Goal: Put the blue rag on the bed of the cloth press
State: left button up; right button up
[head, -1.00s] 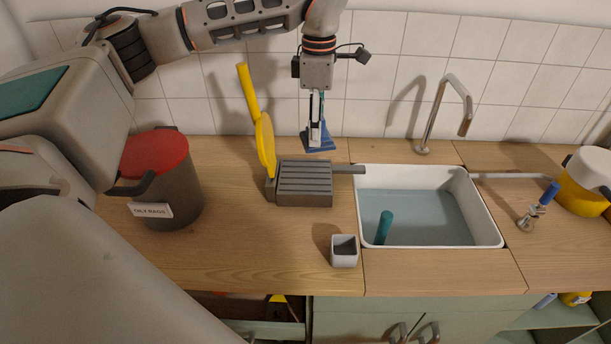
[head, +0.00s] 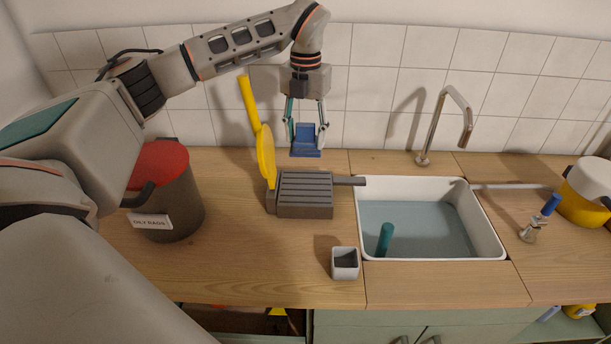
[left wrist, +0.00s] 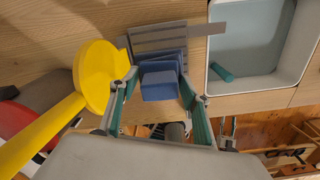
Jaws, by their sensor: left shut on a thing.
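The blue rag (head: 306,141) is a folded blue piece held between the fingers of my left gripper (head: 306,143). It hangs in the air behind the cloth press, apart from it in the head view. In the left wrist view the rag (left wrist: 160,80) sits between the two fingers and hides part of the press. The press has a grey ridged bed (head: 305,192) and a round yellow upper plate (head: 265,155) with a long handle, standing open at its left. The bare bed also shows in the left wrist view (left wrist: 150,36). My right gripper does not show.
A dark bin (head: 178,208) with a red lid stands left of the press. A small white cup (head: 345,264) is in front. The white sink (head: 430,258) with a tap (head: 437,125) lies right. A yellow container (head: 580,200) stands far right.

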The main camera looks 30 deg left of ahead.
pick_arm(q)
notch_tip(320, 180, down, 12)
jog(key=shift+f+p, duration=0.25)
jog(key=shift+p, duration=0.05)
jog(key=shift+c, duration=0.2)
jog(key=o, duration=0.9)
jog(key=shift+f, duration=0.1)
notch_tip(320, 180, up, 12)
jog(key=shift+r+b, duration=0.15)
jog(key=shift+b, duration=0.3)
jog(key=shift+s+d, duration=0.1)
jog(key=shift+d, duration=0.05)
